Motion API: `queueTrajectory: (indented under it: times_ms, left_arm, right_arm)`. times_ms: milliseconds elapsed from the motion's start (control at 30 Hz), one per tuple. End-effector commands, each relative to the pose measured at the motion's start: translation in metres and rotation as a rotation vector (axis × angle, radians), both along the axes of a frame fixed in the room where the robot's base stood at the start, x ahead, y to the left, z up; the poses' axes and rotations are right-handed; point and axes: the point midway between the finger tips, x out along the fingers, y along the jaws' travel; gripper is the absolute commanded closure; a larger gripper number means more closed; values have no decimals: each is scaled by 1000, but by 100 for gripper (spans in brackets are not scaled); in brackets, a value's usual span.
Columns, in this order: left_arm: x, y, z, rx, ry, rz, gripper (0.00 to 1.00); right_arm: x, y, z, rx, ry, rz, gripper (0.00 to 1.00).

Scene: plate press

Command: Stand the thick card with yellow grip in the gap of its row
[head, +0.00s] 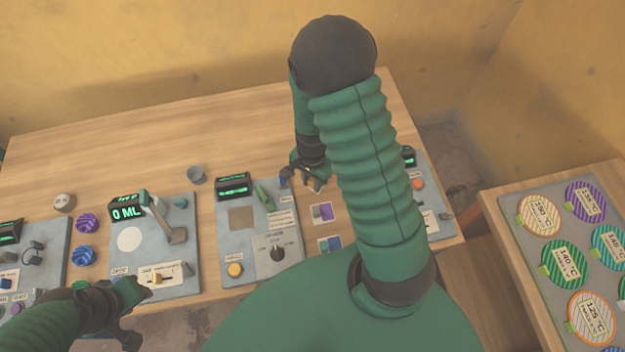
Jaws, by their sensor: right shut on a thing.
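My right gripper (303,178) reaches down over the table, right of the middle panel. It is shut on a small piece with a yellowish part (314,185), which looks like the card with yellow grip; the fingers hide most of it. A purple-and-grey square (322,212) and a blue-and-grey square (330,244) lie on the table below it, one in front of the other. I cannot make out the gap of the row. My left gripper (138,312) is at the front left, before the table edge, with its fingers apart and empty.
A panel with a dial (230,262) and one with a 0 ML display and lever (180,285) stand left of the squares. My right arm hides part of a right panel (437,200). A board of striped discs (513,212) lies far right. The table's back (130,150) is clear.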

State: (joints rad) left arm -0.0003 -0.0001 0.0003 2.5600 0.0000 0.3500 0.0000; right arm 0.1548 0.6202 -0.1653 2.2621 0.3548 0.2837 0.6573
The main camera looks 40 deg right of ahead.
Motion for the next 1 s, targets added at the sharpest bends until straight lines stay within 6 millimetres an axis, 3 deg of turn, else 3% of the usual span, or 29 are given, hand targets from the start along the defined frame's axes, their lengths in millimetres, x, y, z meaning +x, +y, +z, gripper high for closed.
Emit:
queueTrajectory:
  times_ms: [100,133,300,633,1000]
  left_arm:
    - [0,0,-3,0,0,1,65]
    - [0,0,-2,0,0,1,65]
    - [0,0,-2,0,0,1,65]
    - [0,0,2,0,0,0,65]
    - [0,0,16,0,0,1,65]
  right_arm:
    - [0,0,-4,1,0,1,100]
    - [0,-1,-3,1,0,1,74]
    - [0,-2,-3,2,1,1,55]
    - [1,-2,8,1,-2,2,55]
    - [1,-2,98,1,-5,4,55]
